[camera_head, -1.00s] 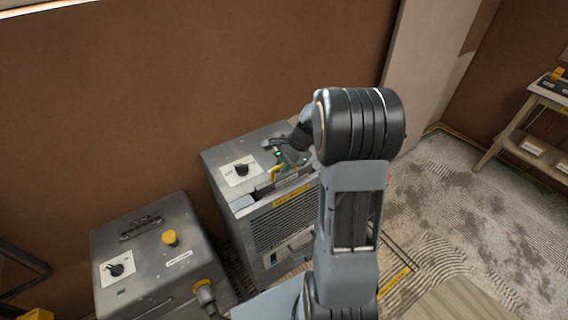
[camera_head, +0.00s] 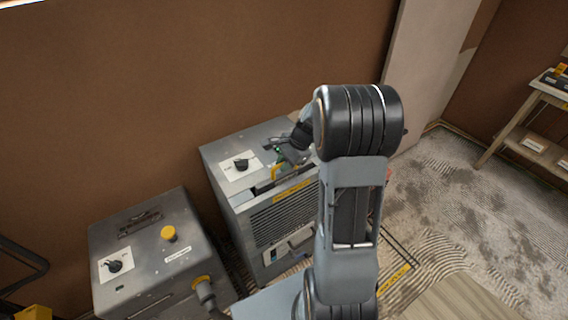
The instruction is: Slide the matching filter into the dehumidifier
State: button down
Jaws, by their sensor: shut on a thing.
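The dehumidifier (camera_head: 235,206) is a grey metal box with a front grille and a yellow label, standing against the brown wall. A dark slot (camera_head: 264,188) runs along the front edge of its top. My gripper (camera_head: 282,158) is over the right part of that top, partly hidden by my own wrist. It is shut on a small piece with a yellow part (camera_head: 276,172), which looks like the filter's handle, just above the slot. The filter's body is mostly hidden, and I cannot tell how far it sits in the slot.
A second grey machine (camera_head: 150,250) with a yellow knob (camera_head: 168,233) and a hose stands to the left. A wooden shelf (camera_head: 535,130) with boxes is at the far right. My arm covers the dehumidifier's right side. The plaster-marked floor (camera_head: 450,190) between is open.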

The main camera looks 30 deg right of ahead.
jog(key=shift+a+f, duration=0.1)
jog(key=shift+f, duration=0.05)
jog(key=shift+f+b, duration=0.45)
jog(key=shift+f, duration=0.05)
jog(key=c, duration=1)
grip_release()
jog(key=shift+c, duration=0.2)
jog(key=v, duration=1.4)
jog(key=shift+f, duration=0.1)
